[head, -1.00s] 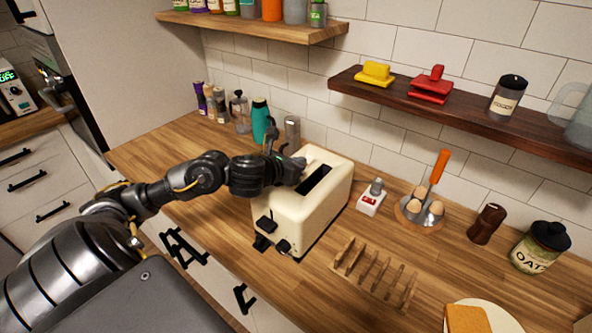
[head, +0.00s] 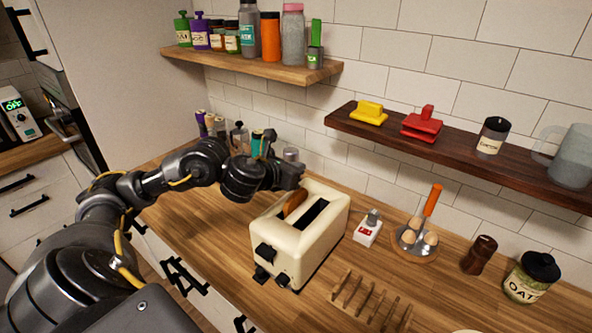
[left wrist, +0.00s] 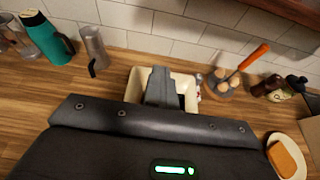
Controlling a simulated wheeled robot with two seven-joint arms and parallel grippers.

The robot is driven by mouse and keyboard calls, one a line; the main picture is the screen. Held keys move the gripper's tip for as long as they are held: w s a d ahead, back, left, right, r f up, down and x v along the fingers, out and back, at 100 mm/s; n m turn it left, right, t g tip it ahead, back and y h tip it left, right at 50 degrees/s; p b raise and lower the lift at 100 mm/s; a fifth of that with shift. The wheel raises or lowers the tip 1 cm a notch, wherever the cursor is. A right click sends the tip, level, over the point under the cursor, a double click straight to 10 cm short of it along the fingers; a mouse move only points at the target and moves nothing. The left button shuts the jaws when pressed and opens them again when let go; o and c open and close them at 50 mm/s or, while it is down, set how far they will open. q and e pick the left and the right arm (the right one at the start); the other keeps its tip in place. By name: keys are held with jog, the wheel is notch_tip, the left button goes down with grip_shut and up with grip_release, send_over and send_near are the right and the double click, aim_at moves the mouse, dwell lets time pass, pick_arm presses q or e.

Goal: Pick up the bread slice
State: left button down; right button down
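A browned bread slice (head: 295,203) stands in the nearer-left slot of the cream toaster (head: 312,238), its top edge showing above the slot. The other slot looks dark and empty. My left gripper (head: 294,175) is just above the toaster's back left end, close to the slice. I cannot tell whether it touches the slice or how far its fingers are apart. In the left wrist view the finger (left wrist: 160,86) covers much of the toaster (left wrist: 136,84) and hides the slice there. Another bread slice (left wrist: 286,158) lies on a white plate (left wrist: 301,146). My right gripper is out of view.
A toast rack (head: 370,302), an egg holder (head: 414,246) and an oat jar (head: 531,277) stand to the right. A dark shelf (head: 460,150) hangs above.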

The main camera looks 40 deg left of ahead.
pick_arm(q)
jog(key=shift+c, duration=2.2)
grip_release()
jog(key=shift+s+r, duration=0.1)
